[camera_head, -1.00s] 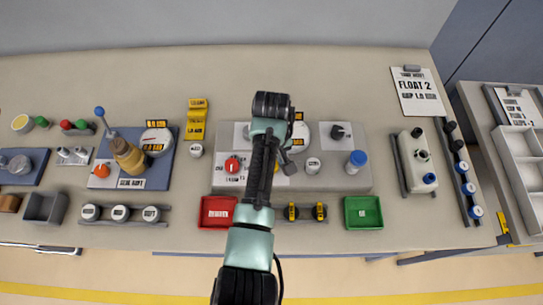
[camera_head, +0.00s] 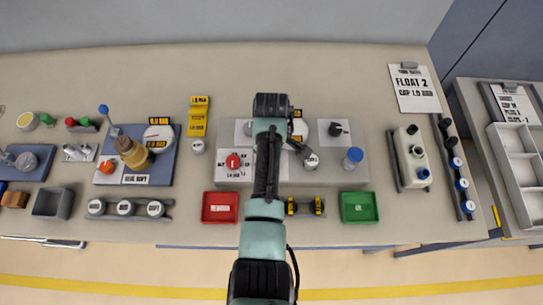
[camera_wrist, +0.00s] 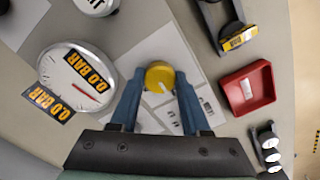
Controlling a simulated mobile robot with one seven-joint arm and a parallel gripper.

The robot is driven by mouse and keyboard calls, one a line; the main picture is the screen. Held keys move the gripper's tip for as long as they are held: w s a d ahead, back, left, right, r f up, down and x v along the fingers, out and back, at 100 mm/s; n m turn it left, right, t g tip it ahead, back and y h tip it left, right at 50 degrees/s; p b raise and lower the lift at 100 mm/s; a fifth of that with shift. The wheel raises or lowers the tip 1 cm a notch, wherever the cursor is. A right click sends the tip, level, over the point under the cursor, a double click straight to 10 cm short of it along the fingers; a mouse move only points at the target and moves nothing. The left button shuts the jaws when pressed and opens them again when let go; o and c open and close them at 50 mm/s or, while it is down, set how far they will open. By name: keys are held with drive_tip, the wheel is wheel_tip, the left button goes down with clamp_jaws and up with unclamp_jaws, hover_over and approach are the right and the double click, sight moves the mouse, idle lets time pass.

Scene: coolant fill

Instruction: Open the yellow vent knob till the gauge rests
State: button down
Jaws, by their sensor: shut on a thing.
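The yellow vent knob (camera_wrist: 160,75) sits on a white panel in the wrist view, with a pale mark on its top. My gripper (camera_wrist: 159,95) is shut on it, one blue finger at each side. The white round gauge (camera_wrist: 72,62) stands to the left of the knob, with a thin red needle pointing to the lower right. Yellow-on-black labels reading 0.0 BAR (camera_wrist: 85,68) lie across it. In the head view my arm hides the knob and my fingertips, and it covers part of the gauge (camera_head: 300,130).
A red tray (camera_head: 220,207) and a green tray (camera_head: 360,208) flank a rack with yellow pieces (camera_head: 305,208) at the front. A red knob (camera_head: 233,161) and a blue-capped piece (camera_head: 353,157) stand on the grey unit. A second gauge (camera_head: 158,138) is on the blue board at left.

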drive_tip(key=shift+w+a+r, duration=0.1)
drive_tip(key=shift+c, duration=1.9)
unclamp_jaws()
wheel_tip(320, 180, up, 13)
